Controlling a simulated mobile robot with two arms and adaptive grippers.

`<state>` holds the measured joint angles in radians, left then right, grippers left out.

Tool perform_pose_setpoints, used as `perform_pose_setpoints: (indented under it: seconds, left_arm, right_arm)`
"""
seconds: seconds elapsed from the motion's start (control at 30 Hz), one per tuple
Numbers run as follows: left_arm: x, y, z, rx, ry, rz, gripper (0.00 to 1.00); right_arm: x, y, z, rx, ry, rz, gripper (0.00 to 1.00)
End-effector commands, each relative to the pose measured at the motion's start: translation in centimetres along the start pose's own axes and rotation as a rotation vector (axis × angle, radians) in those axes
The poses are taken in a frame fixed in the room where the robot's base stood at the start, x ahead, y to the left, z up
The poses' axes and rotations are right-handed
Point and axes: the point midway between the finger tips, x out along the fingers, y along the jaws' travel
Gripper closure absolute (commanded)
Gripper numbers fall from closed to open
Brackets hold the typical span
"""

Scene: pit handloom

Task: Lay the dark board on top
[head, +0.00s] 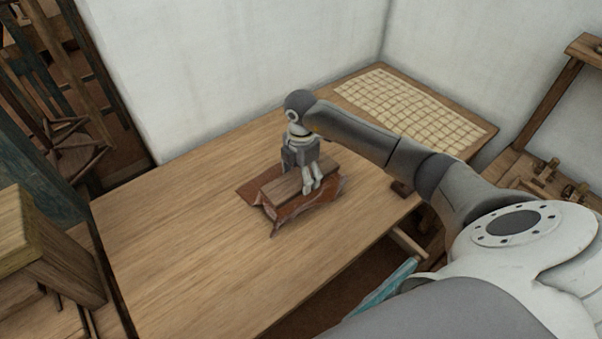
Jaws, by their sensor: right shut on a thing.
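The dark board (283,189), a flat brown wooden piece, is over a crumpled reddish-brown sheet (291,221) on the wooden table. The sheet's edges stick out around the board on several sides. My right gripper (313,187) comes down from above and is shut on the board near its right end. I cannot tell whether the board presses on the sheet or hangs just above it. Anything between them is hidden. My left gripper is not in view.
The wooden table (180,245) is bare to the left and front of the sheet. A pale gridded panel (400,105) lies at the table's far right. A wooden block-like piece (40,245) stands at the left. White walls close off the back.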

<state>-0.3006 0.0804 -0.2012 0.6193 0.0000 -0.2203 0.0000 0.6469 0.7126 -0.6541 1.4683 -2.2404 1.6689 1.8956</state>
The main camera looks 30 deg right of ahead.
Motion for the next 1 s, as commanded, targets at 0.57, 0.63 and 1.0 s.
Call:
perform_pose_setpoints:
  seconds: [0.57,0.63,1.0]
  left_arm:
    - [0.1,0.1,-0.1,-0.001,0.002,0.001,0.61]
    - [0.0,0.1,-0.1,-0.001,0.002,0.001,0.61]
    - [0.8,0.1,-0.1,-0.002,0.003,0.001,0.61]
  right_arm:
    - [0.3,-0.1,0.0,0.0,0.0,-0.003,0.13]
    - [0.2,-0.1,0.0,0.0,0.001,-0.002,0.13]
    - [-5.3,0.1,0.0,-0.001,0.0,0.005,0.13]
